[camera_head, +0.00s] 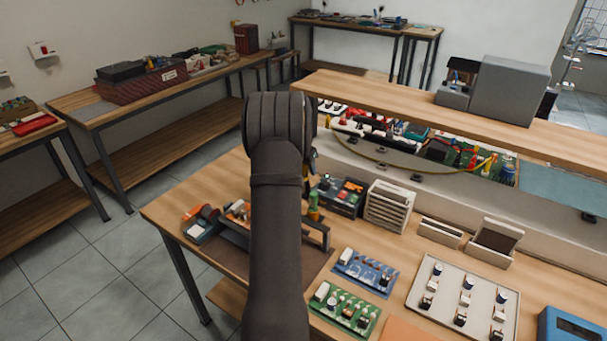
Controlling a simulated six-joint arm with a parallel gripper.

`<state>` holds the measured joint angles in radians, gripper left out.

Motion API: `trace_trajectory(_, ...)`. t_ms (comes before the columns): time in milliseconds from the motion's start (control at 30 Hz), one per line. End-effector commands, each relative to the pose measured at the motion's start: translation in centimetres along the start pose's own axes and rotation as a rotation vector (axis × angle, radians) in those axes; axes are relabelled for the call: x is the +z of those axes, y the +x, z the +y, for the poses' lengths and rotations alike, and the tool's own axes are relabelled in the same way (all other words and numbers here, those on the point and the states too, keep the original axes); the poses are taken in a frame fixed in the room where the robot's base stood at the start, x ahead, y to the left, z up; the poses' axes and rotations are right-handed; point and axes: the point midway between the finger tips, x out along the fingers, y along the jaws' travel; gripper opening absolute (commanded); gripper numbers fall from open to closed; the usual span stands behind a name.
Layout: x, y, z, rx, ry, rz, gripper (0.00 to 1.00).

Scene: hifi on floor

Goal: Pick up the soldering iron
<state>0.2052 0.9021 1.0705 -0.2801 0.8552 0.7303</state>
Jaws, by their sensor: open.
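My dark arm (275,240) rises through the middle of the view over the near workbench, its thick wrist joint at the top. My gripper is hidden behind this wrist and forearm, so its fingers do not show. I cannot make out the soldering iron for certain. A small dark and orange item (204,221) lies at the left of the bench. A green and orange upright item (314,207) stands just right of my arm. A black bar-like frame (318,235) sits on a brown mat, partly hidden by my arm.
Blue (365,271) and green (343,309) circuit boards and a pale tray of parts (463,300) lie at the front right. A beige slotted box (389,206) stands behind them. A raised shelf (400,104) runs along the back. The bench's left front corner is bare.

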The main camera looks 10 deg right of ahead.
Motion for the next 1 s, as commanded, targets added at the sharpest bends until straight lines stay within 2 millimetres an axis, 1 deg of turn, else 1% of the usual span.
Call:
trace_trajectory(33, 0.0, 0.2, 0.0, -0.001, 0.000, 0.001, 0.49)
trace_trajectory(200, 0.0, 0.2, 0.0, -0.001, 0.000, 0.001, 0.49)
trace_trajectory(267, 0.0, 0.2, 0.0, -0.001, 0.000, 0.001, 0.39)
trace_trajectory(300, 0.0, 0.2, 0.0, -0.001, 0.000, 0.001, 0.31)
trace_trajectory(367, 0.0, 0.2, 0.0, -0.001, 0.000, 0.001, 0.20)
trace_trajectory(433, 0.0, 0.2, 0.0, -0.001, 0.000, 0.001, 0.06)
trace_trajectory(767, -0.1, 0.1, 0.0, -0.001, 0.000, 0.002, 0.05)
trace_trajectory(867, -0.3, -0.4, 0.0, -0.002, 0.001, 0.002, 0.05)
trace_trajectory(1000, -0.9, -1.8, 0.0, -0.002, 0.001, 0.003, 0.05)
